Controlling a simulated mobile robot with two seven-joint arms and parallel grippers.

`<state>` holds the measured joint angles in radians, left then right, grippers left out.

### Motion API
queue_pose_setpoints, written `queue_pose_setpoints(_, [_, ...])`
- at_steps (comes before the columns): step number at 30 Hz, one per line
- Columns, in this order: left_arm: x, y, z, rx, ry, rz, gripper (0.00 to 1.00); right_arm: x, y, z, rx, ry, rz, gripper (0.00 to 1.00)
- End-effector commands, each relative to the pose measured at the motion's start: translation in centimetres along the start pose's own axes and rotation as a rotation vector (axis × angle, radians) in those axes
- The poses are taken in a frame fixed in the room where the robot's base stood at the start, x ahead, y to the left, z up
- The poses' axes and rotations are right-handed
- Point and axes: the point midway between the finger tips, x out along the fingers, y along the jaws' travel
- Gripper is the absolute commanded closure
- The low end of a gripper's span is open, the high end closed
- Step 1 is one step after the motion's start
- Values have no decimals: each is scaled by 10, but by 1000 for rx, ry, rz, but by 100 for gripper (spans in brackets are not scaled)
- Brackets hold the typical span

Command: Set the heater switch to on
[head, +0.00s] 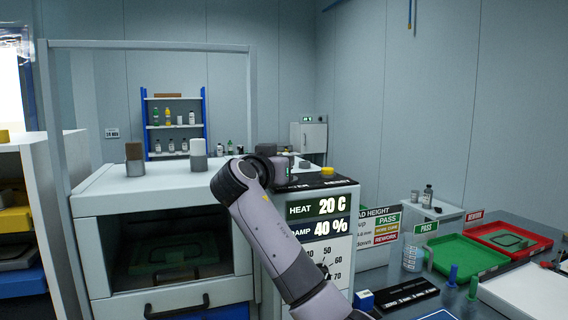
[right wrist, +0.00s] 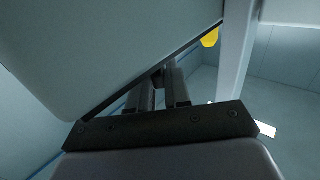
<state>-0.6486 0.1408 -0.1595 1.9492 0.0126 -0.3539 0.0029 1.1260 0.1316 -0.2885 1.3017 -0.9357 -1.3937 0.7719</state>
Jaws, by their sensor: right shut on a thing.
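The display panel (head: 318,222) reads HEAT 20 C and DAMP 40%, on the front of a white box beside the cabinet. My right gripper (head: 283,165) is at the dark top (head: 312,181) of this box. In the right wrist view, its two fingers (right wrist: 165,90) are close together on a small dark piece (right wrist: 158,77), apparently the heater switch. The fingers and a large pale surface hide most of it, so its setting cannot be read. My left gripper is not in view.
A yellow knob (head: 327,171) sits right of my gripper. A brown-topped post (head: 134,158) and a white-topped post (head: 198,154) stand on the cabinet (head: 90,185). A numbered dial (head: 325,269) is below the display. Green (head: 466,256) and red (head: 509,238) trays lie at right.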

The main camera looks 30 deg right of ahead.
Motion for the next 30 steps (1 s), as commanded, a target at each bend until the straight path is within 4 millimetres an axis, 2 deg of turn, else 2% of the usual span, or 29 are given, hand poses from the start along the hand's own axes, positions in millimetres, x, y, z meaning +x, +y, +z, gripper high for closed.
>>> queue_pose_setpoints(12, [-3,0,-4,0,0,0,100,0,-5,-2,-2,3,231,100])
queue_pose_setpoints(30, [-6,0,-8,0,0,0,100,1,-7,-2,0,4,407,100])
